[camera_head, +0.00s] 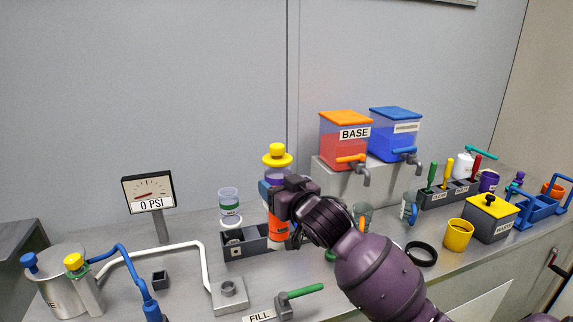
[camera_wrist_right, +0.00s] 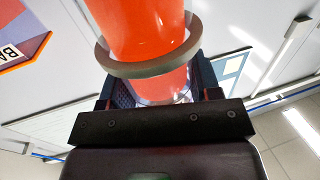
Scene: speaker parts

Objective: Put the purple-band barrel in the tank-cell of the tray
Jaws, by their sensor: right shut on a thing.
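The purple-band barrel (camera_head: 277,226) is an orange-filled clear cylinder with a purple band and a yellow knob on top. It stands upright in the head view at the right end of the dark grey tray (camera_head: 246,252). I cannot tell whether its base is inside the cell or just above it. My right gripper (camera_head: 277,196) is shut on the barrel's side, partly covering it. In the right wrist view the orange barrel (camera_wrist_right: 140,30) lies between the fingers with a brownish ring around it. My left gripper is not in view.
A gauge (camera_head: 148,191) and white pipe stand left. BASE tank (camera_head: 345,142) and blue tank (camera_head: 394,138) stand behind. A green-handled FILL valve (camera_head: 300,292) is in front.

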